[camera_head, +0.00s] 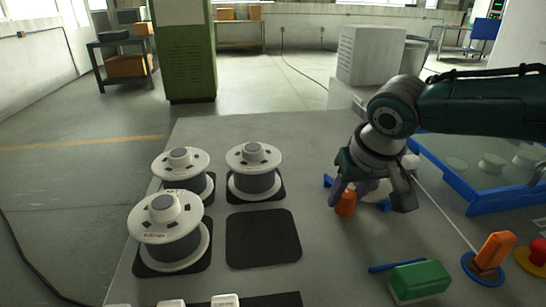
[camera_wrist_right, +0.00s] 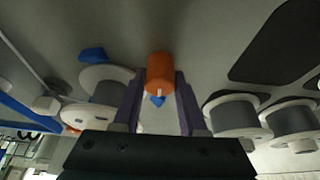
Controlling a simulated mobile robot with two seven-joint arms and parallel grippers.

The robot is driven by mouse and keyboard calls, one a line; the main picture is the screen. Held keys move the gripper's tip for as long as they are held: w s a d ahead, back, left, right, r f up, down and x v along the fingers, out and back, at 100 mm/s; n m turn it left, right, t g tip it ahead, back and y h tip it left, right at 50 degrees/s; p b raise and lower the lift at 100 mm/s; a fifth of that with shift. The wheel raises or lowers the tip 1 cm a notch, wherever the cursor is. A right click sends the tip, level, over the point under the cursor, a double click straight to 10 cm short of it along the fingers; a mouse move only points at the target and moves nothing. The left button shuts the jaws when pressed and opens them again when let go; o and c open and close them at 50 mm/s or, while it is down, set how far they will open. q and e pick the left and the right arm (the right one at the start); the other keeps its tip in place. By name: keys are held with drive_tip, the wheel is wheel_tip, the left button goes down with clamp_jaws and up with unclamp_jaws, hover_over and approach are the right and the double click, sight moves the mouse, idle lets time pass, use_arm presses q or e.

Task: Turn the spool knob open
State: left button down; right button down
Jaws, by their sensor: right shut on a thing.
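The knob, an orange cylinder (camera_head: 346,204), stands by blue fittings on the grey table, right of the spools. It also shows between the fingertips in the right wrist view (camera_wrist_right: 160,70). My right gripper (camera_head: 354,192) reaches down over it with its purple fingers on either side, shut on it. In the wrist view the fingers (camera_wrist_right: 159,92) flank the knob's near end, where a small white mark shows. A white-flanged spool (camera_wrist_right: 104,84) lies beside the knob and is mostly hidden behind the gripper in the head view. My left gripper is out of view.
Several white spools with grey winding (camera_head: 169,228) stand on dark pads at left; one dark pad (camera_head: 262,238) is empty. A green block (camera_head: 420,281), an orange handle on a blue ring (camera_head: 490,256) and a red button (camera_head: 538,251) are at right. A blue-rimmed tank (camera_head: 487,205) lies beyond.

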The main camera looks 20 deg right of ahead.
drive_tip(key=n+y, duration=0.1)
drive_tip(key=n, duration=0.1)
drive_tip(key=shift+n, duration=0.3)
drive_tip(key=shift+f+n+y+b, duration=0.15)
drive_tip(key=shift+n+y+b, duration=0.15)
drive_tip(key=shift+n+b, duration=0.45)
drive_tip(key=n+y+b, duration=0.1)
drive_tip(key=n+b, duration=0.1)
drive_tip(key=n, duration=0.1)
drive_tip(key=shift+n+y+b, duration=0.4)
drive_tip(key=shift+n+b, duration=0.25)
drive_tip(key=shift+n, duration=0.3)
drive_tip(key=shift+r, duration=0.2)
drive_tip(key=shift+c, duration=2.2)
unclamp_jaws()
